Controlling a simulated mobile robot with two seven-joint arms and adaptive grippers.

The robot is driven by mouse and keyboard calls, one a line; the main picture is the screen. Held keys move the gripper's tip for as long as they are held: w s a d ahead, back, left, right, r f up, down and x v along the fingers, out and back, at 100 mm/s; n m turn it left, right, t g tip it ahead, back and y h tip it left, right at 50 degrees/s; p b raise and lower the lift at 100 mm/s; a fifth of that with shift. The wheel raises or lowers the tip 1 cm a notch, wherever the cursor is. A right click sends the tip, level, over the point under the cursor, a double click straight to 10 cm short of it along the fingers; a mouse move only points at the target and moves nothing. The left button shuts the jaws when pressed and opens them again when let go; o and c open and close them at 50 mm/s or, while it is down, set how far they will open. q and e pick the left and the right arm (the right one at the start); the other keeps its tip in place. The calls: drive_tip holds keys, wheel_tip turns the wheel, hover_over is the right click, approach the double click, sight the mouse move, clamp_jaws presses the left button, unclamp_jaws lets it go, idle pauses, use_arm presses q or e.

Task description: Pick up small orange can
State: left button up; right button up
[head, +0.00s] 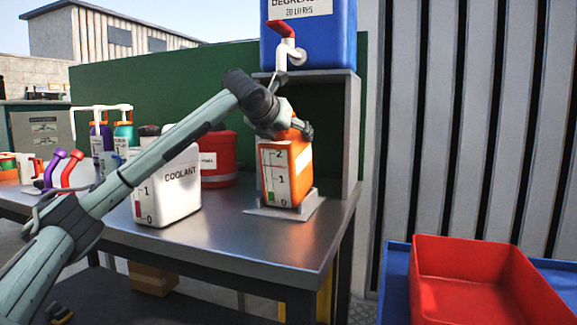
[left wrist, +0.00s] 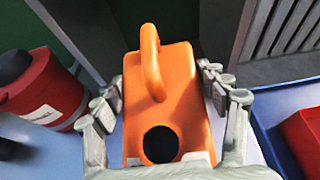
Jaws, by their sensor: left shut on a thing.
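The small orange can (head: 298,160) stands upright on a grey base plate (head: 290,208) at the right end of the metal bench, under the blue degreaser container's tap. A white level scale marked 0, 1 and 2 shows on its side. My left gripper (head: 290,128) is at the top of the can. In the left wrist view the orange can (left wrist: 178,98) fills the middle, with its handle and dark round opening showing. The fingers of my left gripper (left wrist: 165,95) are on both sides of it, shut on it. My right gripper is not in view.
The blue degreaser container (head: 330,40) with a red-handled tap (head: 285,45) sits on a shelf above the can. A white coolant can (head: 172,192) and a red container (head: 218,160) stand to the left. A red tray (head: 470,270) lies at the lower right.

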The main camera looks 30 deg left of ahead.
use_arm(q)
drive_tip(key=c, duration=0.4)
drive_tip(key=shift+r, duration=0.15)
